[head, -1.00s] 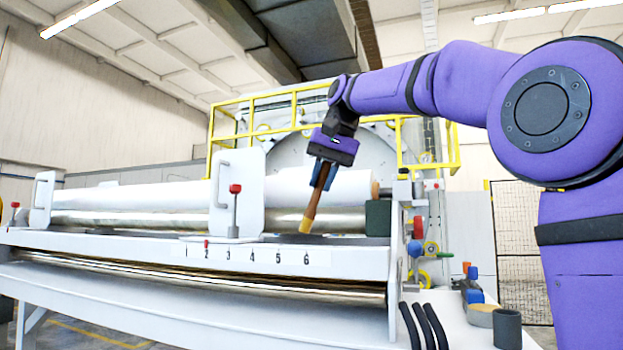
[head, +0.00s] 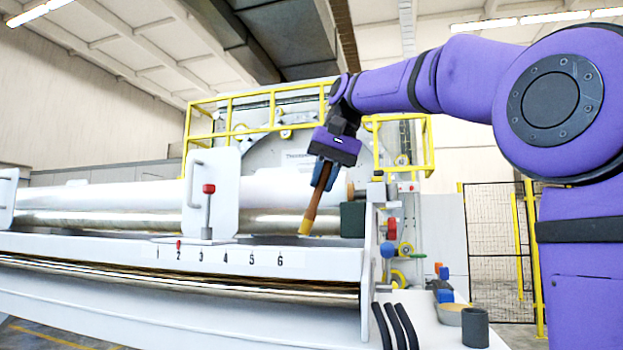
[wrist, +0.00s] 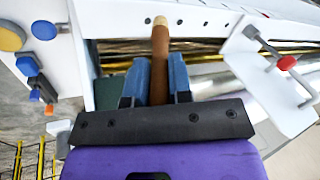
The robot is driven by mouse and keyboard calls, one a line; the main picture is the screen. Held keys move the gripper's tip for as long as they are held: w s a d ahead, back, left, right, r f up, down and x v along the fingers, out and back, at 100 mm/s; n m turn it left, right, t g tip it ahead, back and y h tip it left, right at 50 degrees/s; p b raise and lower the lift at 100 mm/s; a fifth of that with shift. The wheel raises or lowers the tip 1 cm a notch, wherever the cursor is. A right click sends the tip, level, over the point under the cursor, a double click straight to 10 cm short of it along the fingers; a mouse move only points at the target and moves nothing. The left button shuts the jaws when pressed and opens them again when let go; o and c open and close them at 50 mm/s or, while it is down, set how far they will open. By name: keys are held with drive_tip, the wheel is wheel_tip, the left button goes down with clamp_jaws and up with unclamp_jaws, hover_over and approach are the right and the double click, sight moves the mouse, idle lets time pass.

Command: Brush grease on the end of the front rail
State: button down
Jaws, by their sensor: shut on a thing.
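My gripper (head: 323,174) has blue fingers shut on a brush (head: 312,212) with a brown handle and a pale yellow tip. The brush slants down, its tip just right of the 6 on the white numbered front rail (head: 215,256). In the head view the tip overlaps the rail's top edge; I cannot tell whether it touches. In the wrist view the brush (wrist: 160,58) sits between both blue fingers (wrist: 160,78), its tip over a white surface. No grease can be made out on the rail.
A dark green block (head: 352,220) stands right of the brush. A white plate (head: 211,195) with a red-knobbed lever (head: 208,190) stands left.

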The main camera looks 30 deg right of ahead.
drive_tip(key=s+d, duration=0.3)
drive_tip(key=shift+r, duration=0.1)
idle(0.5)
drive_tip(key=w+a, duration=0.9)
drive_tip(key=shift+r, duration=0.2)
idle(1.4)
wheel_tip(320, 180, up, 6)
idle(0.8)
drive_tip(key=shift+r, duration=0.1)
drive_tip(key=shift+r, duration=1.4)
